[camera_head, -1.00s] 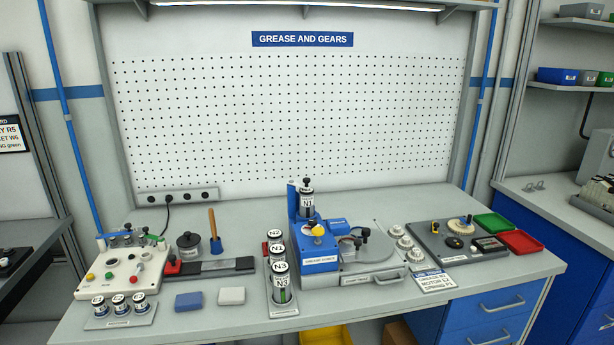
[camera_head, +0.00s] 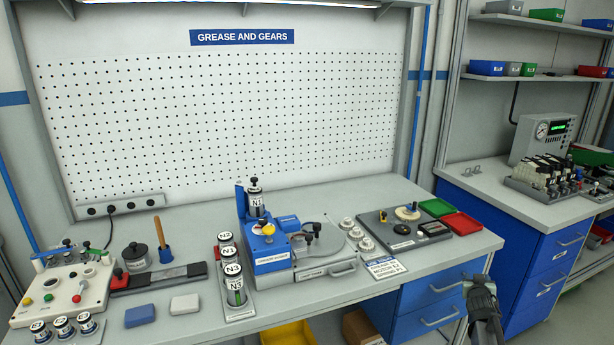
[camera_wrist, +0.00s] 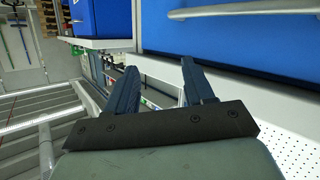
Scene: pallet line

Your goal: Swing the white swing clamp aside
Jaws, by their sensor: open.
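My gripper (camera_wrist: 156,80) shows in the wrist view with its two dark fingers spread apart and nothing between them. Blue drawer fronts and a pale bench edge lie beyond the fingers. In the head view, a dark part of my arm (camera_head: 484,308) rises at the lower right, in front of the blue drawers and away from the bench-top devices. I cannot pick out a white swing clamp for certain. Small clamp-like fixtures (camera_head: 582,178) stand on the right bench, too small to tell apart. A white control box (camera_head: 62,296) with coloured knobs stands at the far left.
A blue and grey grease machine (camera_head: 270,262) stands mid-bench beside several labelled cans (camera_head: 232,270). Green (camera_head: 436,208) and red (camera_head: 462,225) trays lie at the right end. A grey gauge unit (camera_head: 545,138) stands on the right bench. A gap separates the two benches.

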